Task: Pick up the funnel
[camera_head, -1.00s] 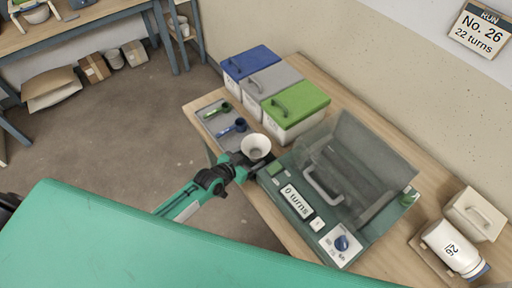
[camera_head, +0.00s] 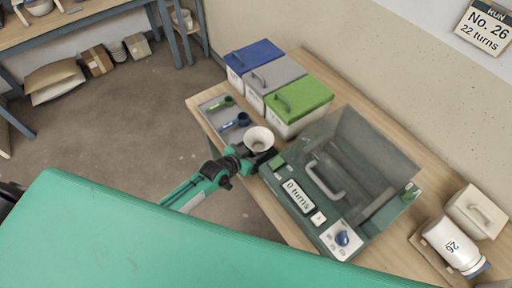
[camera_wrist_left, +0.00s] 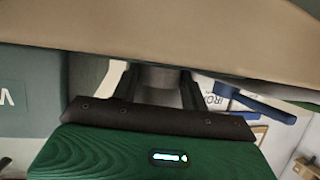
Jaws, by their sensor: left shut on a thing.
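The funnel (camera_head: 259,137) is white, with its wide mouth up, at the table's near edge between the scoop tray and the green machine. My left gripper (camera_head: 247,158) reaches in from the left and is shut on the funnel. In the left wrist view the two dark fingers (camera_wrist_left: 158,88) stand on either side of a pale grey part of the funnel (camera_wrist_left: 159,78). The funnel's spout is hidden behind the gripper in the head view. My right gripper is not in view.
The machine (camera_head: 320,208) with a clear raised lid and a "0 turns" display stands right of the funnel. Blue, grey and green lidded bins (camera_head: 300,112) stand behind. A tray (camera_head: 213,107) holds green and blue scoops. A white jar (camera_head: 453,249) lies at the right.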

